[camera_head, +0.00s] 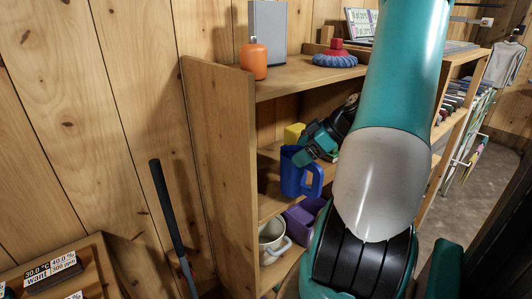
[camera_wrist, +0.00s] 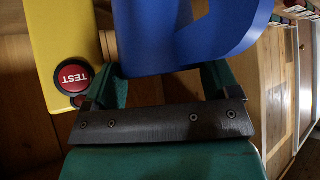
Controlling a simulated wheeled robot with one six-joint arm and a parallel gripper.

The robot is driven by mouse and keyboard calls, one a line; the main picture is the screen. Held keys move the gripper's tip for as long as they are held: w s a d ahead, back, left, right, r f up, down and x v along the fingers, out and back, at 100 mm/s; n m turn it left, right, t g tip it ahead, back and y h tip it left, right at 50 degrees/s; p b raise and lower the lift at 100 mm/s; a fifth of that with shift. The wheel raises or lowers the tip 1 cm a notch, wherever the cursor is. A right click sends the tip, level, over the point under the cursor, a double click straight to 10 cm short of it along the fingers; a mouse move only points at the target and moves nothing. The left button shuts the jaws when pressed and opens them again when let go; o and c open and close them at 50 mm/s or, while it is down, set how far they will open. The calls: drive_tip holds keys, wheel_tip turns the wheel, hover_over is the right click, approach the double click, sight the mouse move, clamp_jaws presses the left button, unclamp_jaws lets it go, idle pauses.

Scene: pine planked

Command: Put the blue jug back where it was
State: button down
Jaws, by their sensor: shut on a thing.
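The blue jug (camera_head: 297,174) is at the middle level of the wooden shelf unit, near its left side panel, and looks upright with its handle to the right. My gripper (camera_head: 312,152) reaches in from the right and is shut on the jug. In the wrist view the blue jug (camera_wrist: 150,35) fills the top middle, between the two green fingers of my gripper (camera_wrist: 165,78). The fingers' contact with it is partly hidden. I cannot tell whether the jug's base touches the shelf board.
A yellow box (camera_head: 294,132) with a red TEST button (camera_wrist: 73,78) stands close beside the jug. A purple container (camera_head: 303,217) and a white pot (camera_head: 271,241) are below. An orange object (camera_head: 253,61) and a blue-and-red item (camera_head: 335,58) stand on top. The side panel (camera_head: 215,150) borders the left.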

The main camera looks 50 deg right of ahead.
drive_tip(key=w+a+f+p, duration=0.1)
drive_tip(key=w+a, duration=0.3)
drive_tip(key=w, duration=0.4)
drive_tip(key=shift+w+f+p, duration=0.3)
drive_tip(key=shift+w+p, duration=0.05)
drive_tip(key=shift+p, duration=0.45)
unclamp_jaws()
drive_tip(key=b+v, duration=0.1)
drive_tip(key=v, duration=1.1)
drive_tip(key=shift+b, duration=0.4)
